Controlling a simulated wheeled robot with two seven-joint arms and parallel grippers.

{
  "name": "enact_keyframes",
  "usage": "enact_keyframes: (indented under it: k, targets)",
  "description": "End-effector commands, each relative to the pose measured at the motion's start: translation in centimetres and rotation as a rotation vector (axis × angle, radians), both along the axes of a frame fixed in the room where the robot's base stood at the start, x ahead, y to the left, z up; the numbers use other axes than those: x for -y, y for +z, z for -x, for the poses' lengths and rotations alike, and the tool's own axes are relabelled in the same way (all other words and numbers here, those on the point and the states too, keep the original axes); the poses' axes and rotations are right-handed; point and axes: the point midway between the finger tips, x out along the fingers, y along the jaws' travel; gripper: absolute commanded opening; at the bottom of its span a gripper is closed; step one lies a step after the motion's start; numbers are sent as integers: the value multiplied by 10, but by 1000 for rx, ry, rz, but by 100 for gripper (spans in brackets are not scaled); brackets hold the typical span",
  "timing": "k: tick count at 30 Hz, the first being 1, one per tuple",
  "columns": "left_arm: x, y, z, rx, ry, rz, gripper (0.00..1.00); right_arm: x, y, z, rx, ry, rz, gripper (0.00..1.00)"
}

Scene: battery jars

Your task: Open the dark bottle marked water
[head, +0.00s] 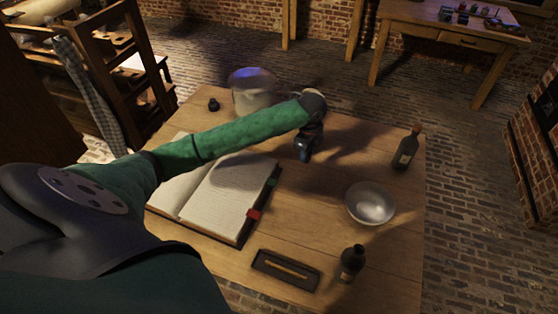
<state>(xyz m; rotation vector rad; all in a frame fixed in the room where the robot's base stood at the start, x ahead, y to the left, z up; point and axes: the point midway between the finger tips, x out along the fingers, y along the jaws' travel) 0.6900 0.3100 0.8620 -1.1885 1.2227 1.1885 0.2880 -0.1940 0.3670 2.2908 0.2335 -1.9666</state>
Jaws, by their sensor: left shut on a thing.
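Two dark bottles with labels are in the head view. One dark bottle (406,149) stands upright at the right of the table, with a reddish-brown top. The other dark bottle (352,264) stands upright near the front edge. Their labels are too small to read, so I cannot tell which is marked water. My left gripper (306,156) points down over the middle of the table, to the left of the right-hand bottle and apart from both bottles. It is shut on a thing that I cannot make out. My right gripper is out of view.
A pale bowl (370,204) stands between the two bottles. An open book (228,193) lies under my left arm. A dark tray (286,270) lies in front. A pale jar (252,94) and a small black object (213,104) are at the back left.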

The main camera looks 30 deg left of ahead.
Motion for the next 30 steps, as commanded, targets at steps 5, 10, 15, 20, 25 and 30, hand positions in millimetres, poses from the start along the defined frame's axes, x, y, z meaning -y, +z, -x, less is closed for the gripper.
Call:
enact_keyframes:
  k: [5,10,15,20,25,30]
  targets:
    - [-33,-16,-9,-3,5,-3,0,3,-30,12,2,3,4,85]
    - [-62,-34,-18,-2,6,-3,0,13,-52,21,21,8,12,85]
    - [-88,-51,-27,-1,6,-1,0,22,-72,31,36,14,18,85]
    - [-99,-61,-31,0,4,-1,0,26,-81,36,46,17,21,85]
    - [-101,-70,-31,-2,3,0,0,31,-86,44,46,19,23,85]
    - [-101,-89,-31,-2,4,0,0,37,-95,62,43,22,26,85]
